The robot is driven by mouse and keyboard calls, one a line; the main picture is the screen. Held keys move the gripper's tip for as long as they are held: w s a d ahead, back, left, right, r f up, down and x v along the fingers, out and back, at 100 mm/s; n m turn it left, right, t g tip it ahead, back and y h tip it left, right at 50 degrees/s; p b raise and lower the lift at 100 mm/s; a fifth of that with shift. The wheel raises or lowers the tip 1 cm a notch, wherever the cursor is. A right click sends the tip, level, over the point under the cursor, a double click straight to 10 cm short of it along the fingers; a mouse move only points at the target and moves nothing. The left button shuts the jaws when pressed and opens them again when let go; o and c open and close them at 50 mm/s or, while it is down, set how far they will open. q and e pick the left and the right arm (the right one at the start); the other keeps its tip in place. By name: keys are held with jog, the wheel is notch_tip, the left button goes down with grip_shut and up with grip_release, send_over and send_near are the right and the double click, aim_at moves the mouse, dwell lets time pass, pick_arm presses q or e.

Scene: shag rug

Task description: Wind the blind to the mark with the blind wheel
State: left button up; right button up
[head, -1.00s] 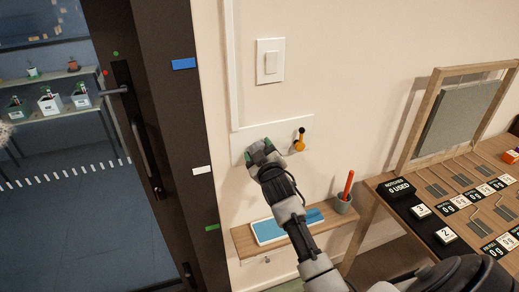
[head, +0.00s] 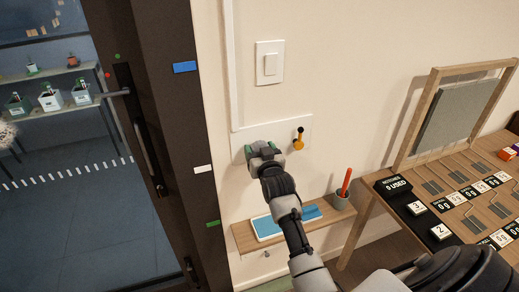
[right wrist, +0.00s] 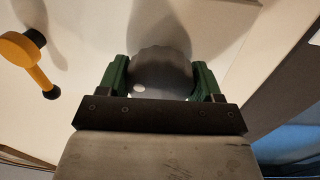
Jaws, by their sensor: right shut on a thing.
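The blind wheel (right wrist: 160,72) is a dark grey round knob with a pale dot, on a white wall plate (head: 239,143). My right gripper (head: 261,150) is at the left part of this plate. In the right wrist view its green-padded fingers (right wrist: 160,90) stand on both sides of the wheel, shut on it. In the head view the gripper hides the wheel. Blue (head: 184,67), white (head: 203,169) and green (head: 212,224) marks sit on the dark frame; I cannot tell which is the task's mark. No blind edge shows clearly. My left gripper is not in view.
An orange lever with a black knob (head: 298,140) is on the same plate, right of my gripper; it also shows in the wrist view (right wrist: 24,52). A switch (head: 270,63) is above. A shelf (head: 328,220) below holds a blue-and-white tablet-like thing (head: 268,229) and a cup (head: 341,204).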

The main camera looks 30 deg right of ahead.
jog(key=shift+f, duration=0.1)
dwell(0.3)
jog(key=o, duration=0.9)
jog(key=shift+s, duration=0.1)
jog(key=shift+b+v, duration=0.9)
jog(key=shift+v, duration=4.45)
